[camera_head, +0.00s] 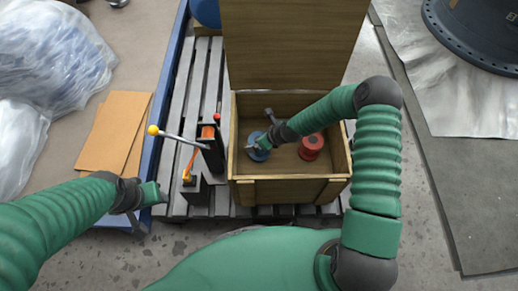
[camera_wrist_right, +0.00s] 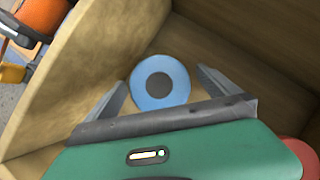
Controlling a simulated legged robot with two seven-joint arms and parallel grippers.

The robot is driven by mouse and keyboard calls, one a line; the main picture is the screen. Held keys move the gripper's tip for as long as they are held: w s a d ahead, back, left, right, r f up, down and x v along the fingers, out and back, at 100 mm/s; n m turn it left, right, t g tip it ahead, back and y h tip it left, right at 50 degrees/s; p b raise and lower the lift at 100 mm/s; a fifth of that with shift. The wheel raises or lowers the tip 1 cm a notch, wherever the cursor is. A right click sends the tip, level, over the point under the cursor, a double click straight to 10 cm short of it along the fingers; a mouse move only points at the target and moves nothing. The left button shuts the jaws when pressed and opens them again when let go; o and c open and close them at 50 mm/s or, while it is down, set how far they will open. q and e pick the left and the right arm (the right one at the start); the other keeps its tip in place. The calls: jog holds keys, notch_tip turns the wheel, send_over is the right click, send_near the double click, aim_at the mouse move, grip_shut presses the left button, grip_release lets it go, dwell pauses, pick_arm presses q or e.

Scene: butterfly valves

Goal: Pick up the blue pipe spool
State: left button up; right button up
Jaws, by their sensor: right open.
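The blue pipe spool (camera_head: 258,155) stands in the left part of an open wooden crate (camera_head: 292,191). In the right wrist view its round blue end (camera_wrist_right: 146,88) with a dark centre lies between the two fingers. My right gripper (camera_wrist_right: 162,78) is open, with one finger on each side of the spool; whether either touches it I cannot tell. In the head view my right gripper (camera_head: 256,143) reaches into the crate and partly covers the spool. My left gripper (camera_head: 147,211) is outside the crate at the lower left, and its opening is unclear.
A red spool (camera_head: 311,147) stands to the right of the blue one in the crate. A grey part (camera_head: 270,115) lies near the crate's back. The raised lid (camera_head: 292,45) is behind. A valve with an orange body (camera_head: 208,132) and levers stands left of the crate.

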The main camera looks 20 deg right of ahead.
jog(key=b+x, duration=0.1)
jog(key=x, duration=0.1)
jog(key=b+x, duration=0.1)
jog(key=x, duration=0.1)
jog(key=shift+s+f, duration=0.15)
jog(key=shift+f, duration=0.35)
pick_arm(q)
jog(key=x, duration=0.3)
jog(key=shift+s+f, duration=0.1)
jog(key=shift+s, duration=0.25)
pick_arm(e)
jog(key=shift+r, duration=0.15)
jog(key=shift+c, duration=0.4)
jog(key=c, duration=1.9)
jog(key=shift+c, duration=0.4)
jog(key=shift+r, duration=0.15)
